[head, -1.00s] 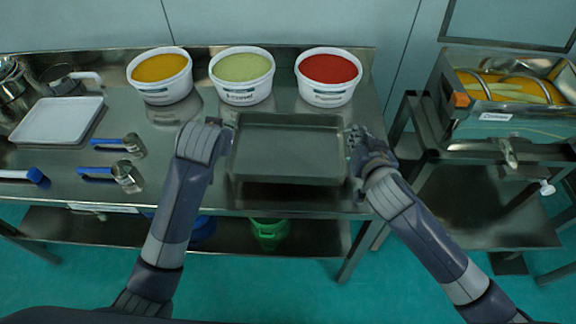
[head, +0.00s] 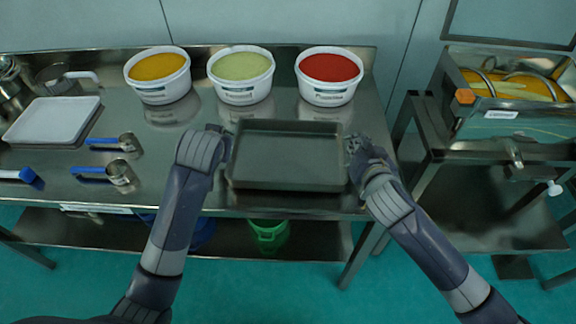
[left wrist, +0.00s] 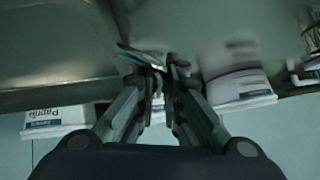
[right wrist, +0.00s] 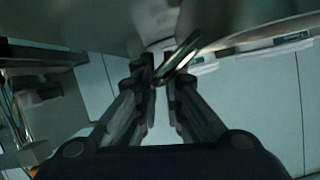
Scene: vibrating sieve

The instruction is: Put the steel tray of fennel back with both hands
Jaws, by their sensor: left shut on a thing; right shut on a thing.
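The steel tray (head: 288,187) is a dark grey rectangle above the front middle of the steel table, roughly level. No fennel can be made out in it. My left gripper (head: 228,140) is at the tray's left side, its fingers mostly hidden behind my wrist. In the left wrist view the left fingers (left wrist: 157,70) close on a thin metal edge. My right gripper (head: 350,148) is shut at the tray's right side. In the right wrist view its fingers (right wrist: 160,78) pinch a shiny rim. I cannot tell whether the tray touches the table.
Tubs of yellow (head: 158,86), pale green (head: 241,88) and red (head: 329,88) powder stand behind the tray. A white tray (head: 50,122) and blue-handled scoops (head: 119,172) lie at left. The sieve machine (head: 505,115) stands on a separate stand at right, across a gap.

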